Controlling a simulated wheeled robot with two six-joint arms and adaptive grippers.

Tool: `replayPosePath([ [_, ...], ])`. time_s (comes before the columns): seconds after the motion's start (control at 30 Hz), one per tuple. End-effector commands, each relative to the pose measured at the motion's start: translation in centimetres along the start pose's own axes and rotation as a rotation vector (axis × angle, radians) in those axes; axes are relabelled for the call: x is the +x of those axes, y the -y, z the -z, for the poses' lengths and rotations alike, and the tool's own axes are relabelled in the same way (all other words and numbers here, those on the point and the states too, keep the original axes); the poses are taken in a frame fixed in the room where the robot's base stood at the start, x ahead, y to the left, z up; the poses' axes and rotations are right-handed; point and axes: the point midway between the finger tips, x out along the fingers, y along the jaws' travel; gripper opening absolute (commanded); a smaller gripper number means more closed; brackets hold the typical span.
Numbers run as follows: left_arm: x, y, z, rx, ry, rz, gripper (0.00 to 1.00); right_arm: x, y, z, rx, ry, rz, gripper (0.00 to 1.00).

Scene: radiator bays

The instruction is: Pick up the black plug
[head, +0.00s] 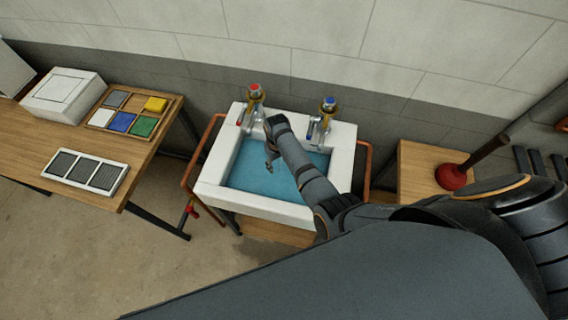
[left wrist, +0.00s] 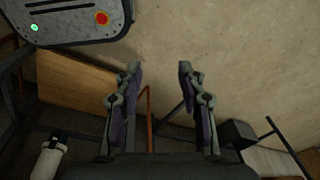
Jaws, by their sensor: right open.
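I cannot make out the black plug in either view; the water or my arm may hide it. A white sink (head: 212,190) holds blue water (head: 252,178). My right gripper (head: 270,166) is open, pointing down over the back part of the basin, small and partly hidden by its own wrist. I see nothing between its fingers. My left gripper (left wrist: 160,68) is open and empty, away from the sink, with the floor behind its fingers.
A red-topped tap (head: 254,92) and a blue-topped tap (head: 328,106) stand at the sink's back rim, close to my right wrist. A table with coloured tiles (head: 140,112) is at left. A red plunger (head: 452,176) stands on a wooden surface at right.

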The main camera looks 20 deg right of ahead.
Motion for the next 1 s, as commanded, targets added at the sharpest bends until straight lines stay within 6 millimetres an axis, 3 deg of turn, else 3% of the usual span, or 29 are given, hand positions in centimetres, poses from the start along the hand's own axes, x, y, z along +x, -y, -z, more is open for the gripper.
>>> replayPosePath([
  [0.2,2.6,-0.3,0.4,-0.001,-0.009,-0.001,0.40,2.5,0.1,0.0,0.000,0.001,0.001,0.56],
  [0.4,6.0,0.4,-3.0,0.006,0.035,0.010,0.40,5.6,0.0,0.0,0.000,0.000,0.001,0.56],
  [0.5,6.2,0.6,-4.1,0.007,0.051,0.012,0.40,5.7,0.0,0.1,0.000,0.000,0.000,0.56],
  [0.67,6.4,0.4,-3.3,0.006,0.037,0.011,0.40,5.8,0.0,0.1,0.000,0.000,0.000,0.56],
  [0.83,9.2,-0.3,-0.9,0.002,-0.003,0.004,0.40,7.8,0.0,0.3,0.000,0.000,0.000,0.56],
  [1.0,12.6,-0.7,-1.6,0.001,0.002,0.002,0.40,10.3,0.0,0.6,0.000,0.000,0.000,0.56],
])
